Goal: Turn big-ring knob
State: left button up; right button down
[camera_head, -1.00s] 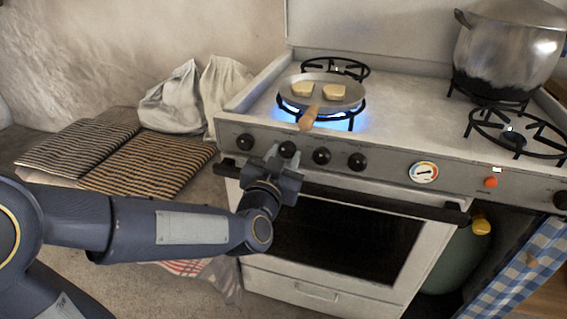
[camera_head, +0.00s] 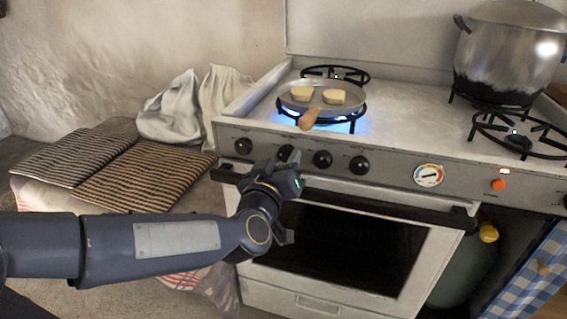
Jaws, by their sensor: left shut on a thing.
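The stove front (camera_head: 460,182) carries a row of black knobs. The leftmost knob (camera_head: 243,146), a third knob (camera_head: 322,159) and a fourth knob (camera_head: 359,165) stand clear of my gripper. My left gripper (camera_head: 290,163) is at the second knob (camera_head: 285,153) from the left, shut on it. The gripper body hides the lower part of that knob. A pan (camera_head: 345,106) with two pale pieces sits on the front left burner, where a blue flame (camera_head: 339,127) burns. My right gripper is out of view.
A large metal pot (camera_head: 505,55) stands on the back right burner. The dark oven handle bar (camera_head: 390,208) runs just below the knobs. Striped cloths (camera_head: 150,178) and pale bags (camera_head: 170,108) lie on the left. A gas bottle (camera_head: 462,268) stands under the right side.

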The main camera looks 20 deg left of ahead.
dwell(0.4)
pick_arm(q)
jog(key=o, duration=1)
jog(key=s+p, duration=0.2)
jog(key=s, duration=0.6)
jog(key=shift+a, duration=0.15)
